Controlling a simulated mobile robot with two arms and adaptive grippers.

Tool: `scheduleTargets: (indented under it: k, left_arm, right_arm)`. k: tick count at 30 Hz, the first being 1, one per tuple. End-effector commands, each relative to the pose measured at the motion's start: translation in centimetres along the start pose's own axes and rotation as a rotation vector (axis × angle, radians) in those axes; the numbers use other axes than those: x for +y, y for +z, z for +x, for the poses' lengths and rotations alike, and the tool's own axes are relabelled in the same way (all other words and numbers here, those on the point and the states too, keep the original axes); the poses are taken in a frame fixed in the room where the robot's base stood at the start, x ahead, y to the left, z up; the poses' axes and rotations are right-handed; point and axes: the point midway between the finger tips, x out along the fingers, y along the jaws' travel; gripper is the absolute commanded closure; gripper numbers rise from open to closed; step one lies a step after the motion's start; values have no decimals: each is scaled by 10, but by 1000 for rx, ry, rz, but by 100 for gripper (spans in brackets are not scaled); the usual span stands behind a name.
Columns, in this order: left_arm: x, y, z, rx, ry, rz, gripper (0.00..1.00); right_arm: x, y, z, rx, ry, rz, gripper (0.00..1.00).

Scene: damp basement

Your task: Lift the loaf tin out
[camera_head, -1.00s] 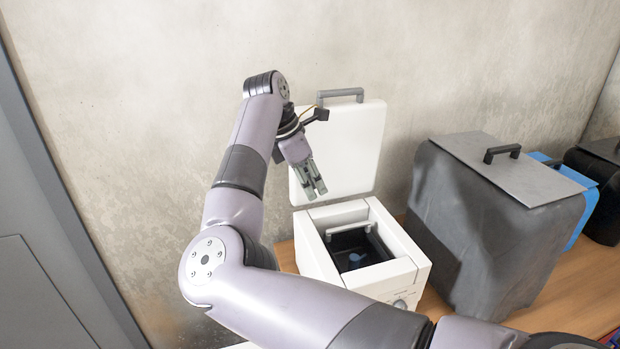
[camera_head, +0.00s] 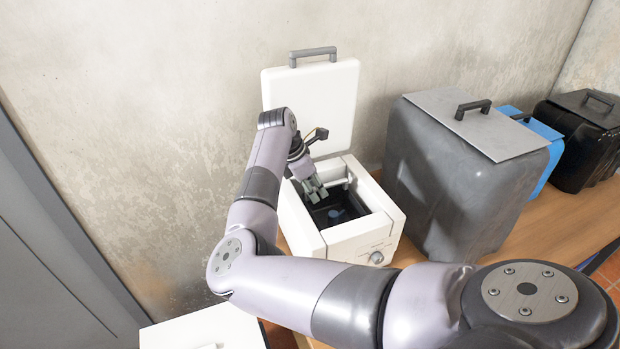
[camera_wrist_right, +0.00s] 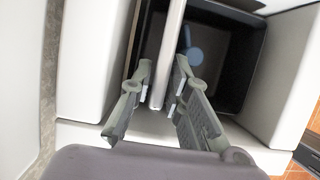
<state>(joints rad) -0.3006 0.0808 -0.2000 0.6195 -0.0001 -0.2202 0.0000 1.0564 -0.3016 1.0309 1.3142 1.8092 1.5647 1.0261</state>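The white bread machine (camera_head: 362,230) stands on the wooden table with its lid (camera_head: 312,95) raised against the wall side. The dark loaf tin (camera_head: 352,200) sits inside its opening, with a blue-grey paddle (camera_head: 337,215) at its bottom. The tin's pale bar handle (camera_wrist_right: 168,50) spans the tin and shows well in the right wrist view. My right gripper (camera_head: 318,193) is over the tin at this handle. In the wrist view its two fingers (camera_wrist_right: 161,75) stand either side of the bar, with slim gaps visible, so it looks open around it. My left gripper is out of view.
A big grey covered box (camera_head: 440,180) with a handled lid stands right of the machine. Behind it are a blue box (camera_head: 540,140) and a black box (camera_head: 590,150). A white surface (camera_head: 205,330) shows at the bottom left. The concrete wall is behind.

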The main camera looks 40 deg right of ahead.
Motion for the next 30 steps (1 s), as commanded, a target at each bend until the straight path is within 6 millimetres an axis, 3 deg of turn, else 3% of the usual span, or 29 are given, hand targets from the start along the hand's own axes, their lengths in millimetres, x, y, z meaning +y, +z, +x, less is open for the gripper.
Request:
scheduleTargets:
  k: [9,17,30]
  left_arm:
    - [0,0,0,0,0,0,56]
    - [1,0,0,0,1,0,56]
    - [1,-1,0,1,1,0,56]
  right_arm:
    - [0,0,3,0,0,1,83]
    - [0,0,2,0,0,1,100]
    - [0,1,1,-2,2,1,100]
